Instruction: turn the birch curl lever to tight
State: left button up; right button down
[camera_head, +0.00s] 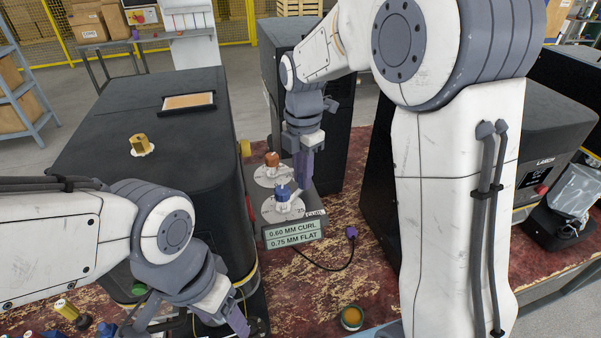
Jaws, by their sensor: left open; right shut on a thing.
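A small grey control box with a pale green label (293,236) reading "0.60 MM CURL" and "0.75 MM FLAT" stands beside the black machine. On it are a blue knob (283,191) on a round white dial and an orange-brown knob (271,160) on another dial behind. A small tag reading "CURL" (314,213) is beside the blue knob. My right gripper (302,172) points down at the box, just right of both knobs. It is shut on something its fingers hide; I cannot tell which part. My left gripper (195,325) is open at the bottom, partly cut off.
The black machine (110,130) at left carries a brass hex piece and a framed panel. A machine marked "LARCH" (545,161) stands at right. A cable with a purple plug (351,232) and a small amber-filled cup (351,317) lie on the worn red bench (310,290).

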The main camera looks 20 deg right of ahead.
jog(key=s+m, duration=0.1)
jog(key=m, duration=0.1)
jog(key=s+d+m, duration=0.1)
jog(key=shift+d+r+m, duration=0.1)
jog(key=shift+d+m, duration=0.05)
jog(key=shift+m, duration=0.25)
jog(key=shift+s+d+m, duration=0.1)
jog(key=shift+s+m, duration=0.55)
jog(key=shift+m, duration=0.45)
jog(key=shift+s+d+m, duration=0.1)
jog(key=shift+s+m, duration=0.55)
jog(key=shift+m, duration=0.45)
jog(key=c, duration=0.8)
grip_release()
jog(key=shift+s, duration=0.1)
jog(key=shift+o, duration=0.2)
notch_tip(320, 180, up, 10)
jog(key=b, duration=0.1)
jog(key=shift+r, duration=0.2)
